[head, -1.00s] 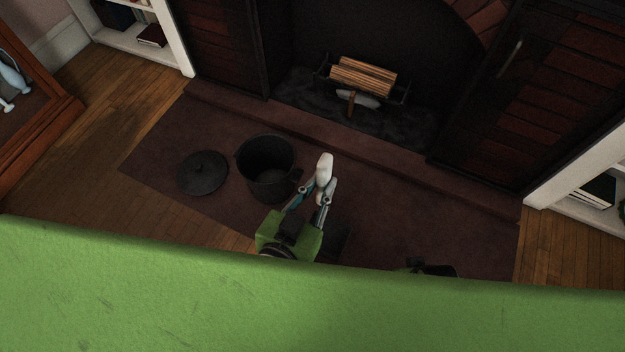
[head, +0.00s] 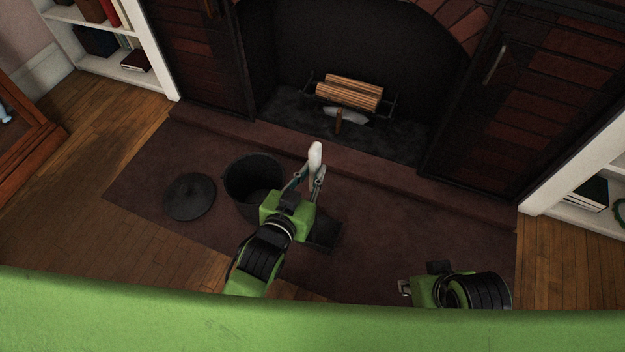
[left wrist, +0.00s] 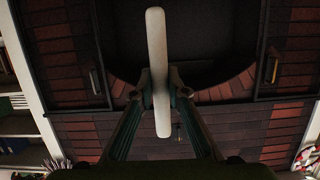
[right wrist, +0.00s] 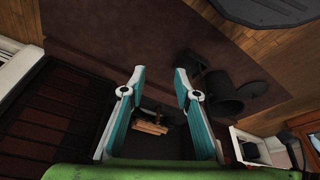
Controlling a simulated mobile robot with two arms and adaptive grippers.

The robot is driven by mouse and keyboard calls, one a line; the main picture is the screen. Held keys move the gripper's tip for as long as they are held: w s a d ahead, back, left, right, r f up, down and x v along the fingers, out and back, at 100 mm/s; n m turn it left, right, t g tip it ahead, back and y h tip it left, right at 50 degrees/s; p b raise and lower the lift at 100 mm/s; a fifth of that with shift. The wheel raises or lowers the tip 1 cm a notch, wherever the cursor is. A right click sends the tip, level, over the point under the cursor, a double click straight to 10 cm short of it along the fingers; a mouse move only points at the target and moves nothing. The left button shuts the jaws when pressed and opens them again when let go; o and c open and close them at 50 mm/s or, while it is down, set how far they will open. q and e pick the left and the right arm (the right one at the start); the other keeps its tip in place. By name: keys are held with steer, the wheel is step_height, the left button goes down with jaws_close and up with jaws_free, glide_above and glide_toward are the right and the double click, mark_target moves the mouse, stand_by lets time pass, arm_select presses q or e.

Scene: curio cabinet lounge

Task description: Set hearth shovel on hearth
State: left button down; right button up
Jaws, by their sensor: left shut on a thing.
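My left gripper (head: 309,178) is shut on a smooth pale bar, seemingly the handle of the hearth shovel (head: 315,157). In the left wrist view the bar (left wrist: 156,42) stands lengthwise between the fingers (left wrist: 161,95). A dark flat shape (head: 323,236) beside this gripper may be the shovel's pan; I cannot tell whether it joins the bar. The reddish hearth (head: 375,169) is a low ledge before the fireplace, just beyond the bar in the head view. My right gripper (head: 404,287) is low at right; the right wrist view shows its fingers (right wrist: 160,78) apart and empty.
A black pot (head: 240,176) stands left of my left gripper, its round lid (head: 190,197) on the dark rug (head: 400,240). Logs (head: 349,93) sit on a grate in the firebox. White bookshelves (head: 152,60) flank the fireplace. The hearth ledge looks clear.

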mark_target(310, 183)
arm_select(q)
steer(key=shift+w+f, duration=0.2)
steer(key=shift+w, duration=0.15)
steer(key=f, duration=0.1)
steer(key=f+b, duration=0.1)
steer(key=f, duration=0.1)
steer(key=shift+w+f+b, duration=0.1)
steer(key=shift+w+b, duration=0.15)
steer(key=shift+b, duration=0.15)
steer(key=shift+f, duration=0.3)
steer(key=shift+r, duration=0.1)
arm_select(e)
steer(key=shift+w+f, duration=0.15)
steer(key=shift+f, duration=0.35)
arm_select(q)
steer(key=c, duration=2.3)
jaws_free()
steer(key=shift+f, duration=0.3)
steer(key=o, duration=0.3)
steer(key=shift+o, duration=0.2)
arm_select(e)
steer(key=shift+a, duration=0.1)
arm_select(q)
steer(key=shift+r, duration=0.1)
arm_select(e)
steer(key=shift+w, duration=0.1)
